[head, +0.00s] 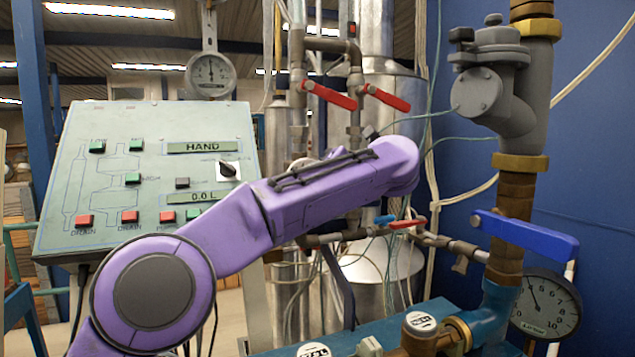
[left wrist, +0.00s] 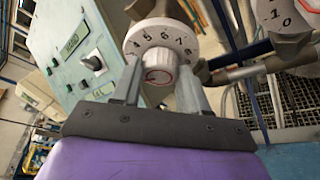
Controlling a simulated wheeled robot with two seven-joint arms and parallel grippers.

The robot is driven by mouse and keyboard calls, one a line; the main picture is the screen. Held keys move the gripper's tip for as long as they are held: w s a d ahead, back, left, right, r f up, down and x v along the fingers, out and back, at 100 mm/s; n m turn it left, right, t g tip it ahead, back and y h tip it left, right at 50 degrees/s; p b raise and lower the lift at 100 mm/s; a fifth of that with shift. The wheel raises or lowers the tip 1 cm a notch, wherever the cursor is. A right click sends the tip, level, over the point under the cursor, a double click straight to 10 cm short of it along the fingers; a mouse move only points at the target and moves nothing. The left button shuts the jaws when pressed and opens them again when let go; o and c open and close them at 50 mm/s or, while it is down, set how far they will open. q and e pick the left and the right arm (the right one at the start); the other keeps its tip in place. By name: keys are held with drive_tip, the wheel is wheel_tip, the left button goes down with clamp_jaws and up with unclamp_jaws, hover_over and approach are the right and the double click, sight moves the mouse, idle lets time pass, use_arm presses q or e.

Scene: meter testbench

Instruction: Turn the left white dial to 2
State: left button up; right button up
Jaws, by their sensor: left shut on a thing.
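In the left wrist view a white dial (left wrist: 165,38) with black numbers 4 to 8 showing has a round white, red-ringed hub (left wrist: 158,74) in front. My left gripper (left wrist: 160,82) has one finger on each side of this hub and is shut on it. The dial's lower part is hidden by the fingers and hub, and I cannot read its setting. A second white dial (left wrist: 285,14) shows partly at the top right, with a 10 visible. In the head view my purple left arm hides the gripped dial and the gripper. My right gripper is in neither view.
A slanted control panel (head: 60,200) with buttons and a black switch (head: 228,170) stands at the left. Red valve handles (head: 387,98), a blue lever (head: 525,236), pipes and a pressure gauge (head: 546,303) crowd the middle and right. Little free room shows around the arm.

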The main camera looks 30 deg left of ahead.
use_arm(q)
drive_tip(key=shift+d+f, duration=0.1)
drive_tip(key=shift+f, duration=0.2)
drive_tip(key=o, duration=0.8)
drive_tip(key=shift+o, duration=1.3)
drive_tip(key=shift+r, duration=0.2)
drive_tip(key=shift+s, duration=0.1)
drive_tip(key=v, duration=1)
drive_tip(key=shift+d, duration=0.2)
